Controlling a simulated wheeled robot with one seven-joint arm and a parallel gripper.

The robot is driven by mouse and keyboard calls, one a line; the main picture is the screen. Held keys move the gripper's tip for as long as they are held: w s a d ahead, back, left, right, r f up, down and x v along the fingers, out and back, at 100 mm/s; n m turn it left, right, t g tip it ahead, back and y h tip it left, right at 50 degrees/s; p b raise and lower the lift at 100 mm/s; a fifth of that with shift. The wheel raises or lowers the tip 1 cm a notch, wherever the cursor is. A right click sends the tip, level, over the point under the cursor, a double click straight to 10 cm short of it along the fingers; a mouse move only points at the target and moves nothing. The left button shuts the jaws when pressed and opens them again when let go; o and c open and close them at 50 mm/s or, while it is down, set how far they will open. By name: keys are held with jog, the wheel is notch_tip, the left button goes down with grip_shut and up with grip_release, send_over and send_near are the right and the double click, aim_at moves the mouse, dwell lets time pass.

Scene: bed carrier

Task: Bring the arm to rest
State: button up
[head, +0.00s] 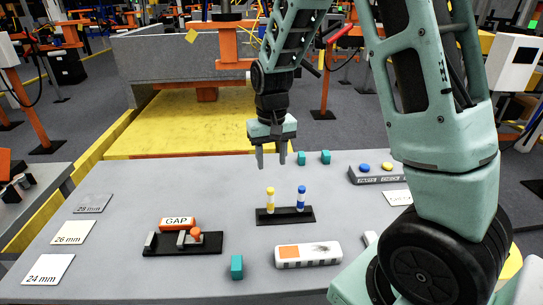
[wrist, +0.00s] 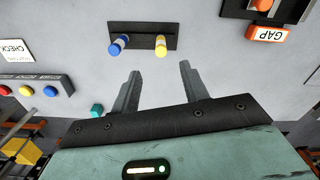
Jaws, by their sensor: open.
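My gripper (head: 271,155) hangs from the arm with its fingers pointing down, above the far middle part of the grey table (head: 190,185). The fingers are apart, with nothing between them; in the wrist view my gripper (wrist: 160,82) also shows two spread, empty fingers. Beyond the fingertips in the wrist view is a black stand (wrist: 140,31) holding a blue-and-white peg (wrist: 118,44) and a yellow-and-white peg (wrist: 160,46). In the head view the same black stand (head: 286,218) has both pegs upright, nearer than the gripper and apart from it.
Two teal blocks (head: 313,158) lie near the table's far edge; another teal block (head: 237,266) is at the front. A black fixture with an orange GAP label (head: 178,223), a white-and-orange case (head: 308,255) and a button box (head: 376,175) stand around. Flat size cards (head: 72,233) lie left.

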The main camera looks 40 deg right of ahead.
jog(key=shift+r, duration=0.45)
jog(key=s+a+r+n+y, duration=0.1)
jog(key=s+a+n, duration=0.25)
jog(key=a, duration=0.45)
jog(key=s+a+r+n, duration=0.2)
jog(key=s+a, duration=0.3)
jog(key=a, duration=0.4)
jog(key=s+a+n, duration=0.3)
jog(key=s, duration=0.4)
jog(key=s+a+n, duration=0.3)
jog(key=s+a, duration=0.1)
jog(key=s, duration=0.4)
jog(key=shift+r, duration=0.35)
jog(key=shift+a, duration=0.1)
